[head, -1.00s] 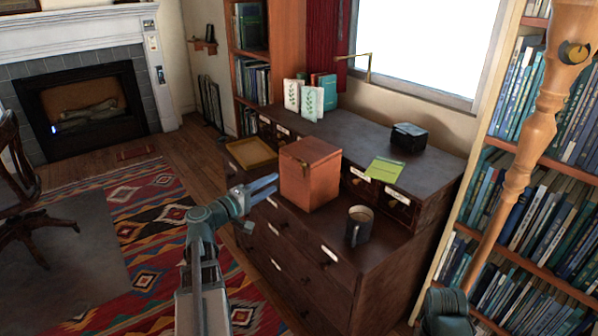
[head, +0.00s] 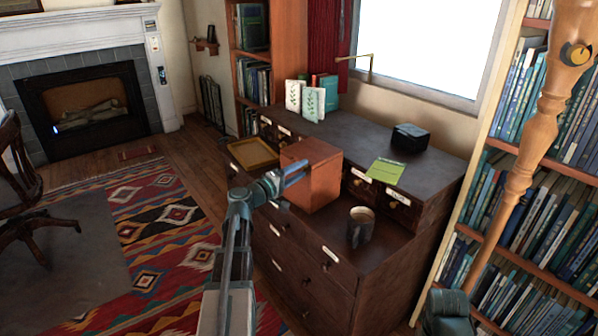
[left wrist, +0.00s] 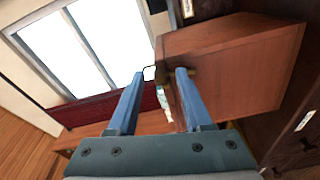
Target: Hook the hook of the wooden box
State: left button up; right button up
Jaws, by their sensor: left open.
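The wooden box (head: 318,186) is reddish brown and stands upright on the lower ledge of the dark dresser (head: 385,245). Its lid looks down. In the left wrist view the box (left wrist: 245,65) fills the upper right and looks tilted. A small brass piece, likely the hook (left wrist: 193,71), shows by the right fingertip; I cannot tell whether they touch. My left gripper (head: 294,174) is at the box's front left face, and its open fingers straddle the box edge in the wrist view (left wrist: 161,76). In the head view the fingers cover the hook.
A dark mug (head: 360,226) stands right of the box near the dresser's front. A yellow-rimmed tray (head: 253,153) lies to its left. A green note (head: 386,171), a small black box (head: 410,137) and upright books (head: 312,100) are on the dresser top.

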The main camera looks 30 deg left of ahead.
pick_arm(q)
jog(key=shift+c, duration=0.2)
grip_shut()
jog(key=shift+w+a+r+n, duration=0.1)
jog(key=shift+a+n, duration=0.3)
jog(key=shift+n, duration=0.8)
jog(key=shift+o, duration=0.2)
grip_release()
